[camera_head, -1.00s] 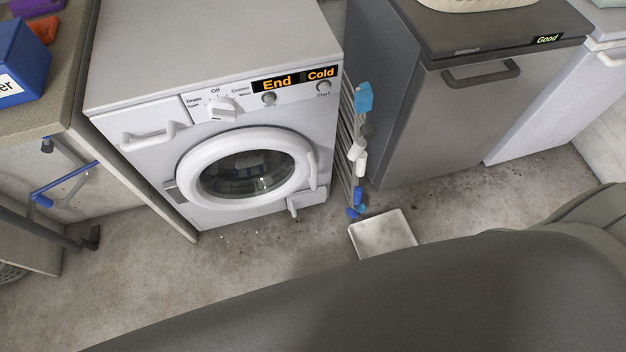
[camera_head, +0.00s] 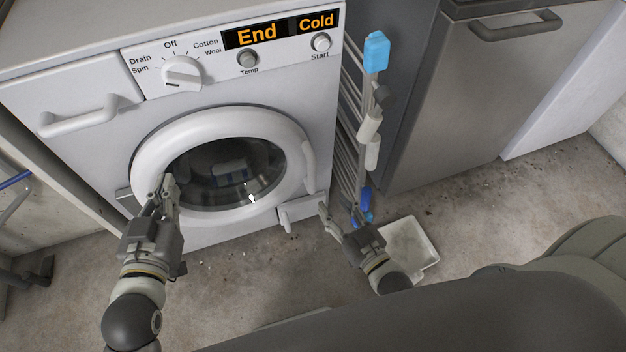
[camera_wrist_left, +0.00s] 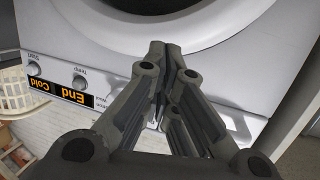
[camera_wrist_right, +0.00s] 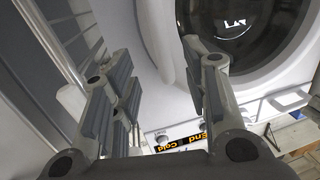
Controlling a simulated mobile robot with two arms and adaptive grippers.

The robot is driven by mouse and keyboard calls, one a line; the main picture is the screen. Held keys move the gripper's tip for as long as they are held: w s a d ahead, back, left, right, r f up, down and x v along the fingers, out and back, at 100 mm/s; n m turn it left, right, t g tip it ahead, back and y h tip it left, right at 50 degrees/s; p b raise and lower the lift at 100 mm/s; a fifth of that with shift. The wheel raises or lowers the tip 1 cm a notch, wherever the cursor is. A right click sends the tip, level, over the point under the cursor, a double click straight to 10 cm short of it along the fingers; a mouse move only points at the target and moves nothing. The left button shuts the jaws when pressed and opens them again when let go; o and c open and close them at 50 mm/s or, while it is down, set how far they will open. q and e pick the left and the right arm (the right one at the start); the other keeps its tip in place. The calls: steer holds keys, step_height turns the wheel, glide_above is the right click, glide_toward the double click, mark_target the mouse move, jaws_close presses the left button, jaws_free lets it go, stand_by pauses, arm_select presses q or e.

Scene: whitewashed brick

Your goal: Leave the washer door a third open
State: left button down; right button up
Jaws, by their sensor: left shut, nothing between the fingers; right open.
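The white washer (camera_head: 75,85) stands in front of me, and its panel reads End and Cold. Its round door (camera_head: 165,130) is shut, with a dark glass and a white vertical handle (camera_head: 308,167) on the right side of the ring. My left gripper (camera_head: 166,186) is shut and empty in front of the door's lower left. My right gripper (camera_head: 328,212) is open and empty, to the lower right of the door, below the handle. In the right wrist view the handle (camera_wrist_right: 158,40) shows ahead, between the open fingers (camera_wrist_right: 155,65); the gripper is apart from it.
A folded drying rack (camera_head: 349,130) with blue and white pieces stands right of the washer. A grey appliance (camera_head: 470,105) is further right. A shallow white tray (camera_head: 425,245) lies on the floor by my right arm. A small flap (camera_head: 300,209) is at the washer's lower right.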

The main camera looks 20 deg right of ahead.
mark_target(314, 176)
steer(key=shift+t, duration=0.3)
steer(key=b+x, duration=0.1)
steer(key=x, duration=0.5)
steer(key=r+b+x, duration=0.1)
steer(key=x, duration=0.3)
steer(key=shift+b, duration=0.35)
arm_select(q)
step_height(314, 176, up, 13)
steer(key=s+d+t+h, duration=0.1)
steer(key=s+t+h, duration=0.1)
steer(key=t, duration=0.5)
steer(key=shift+h, duration=0.3)
arm_select(e)
steer(key=shift+w+a, duration=0.15)
steer(key=shift+w, duration=0.4)
arm_select(q)
steer(key=shift+d+r, duration=0.1)
arm_select(e)
jaws_close()
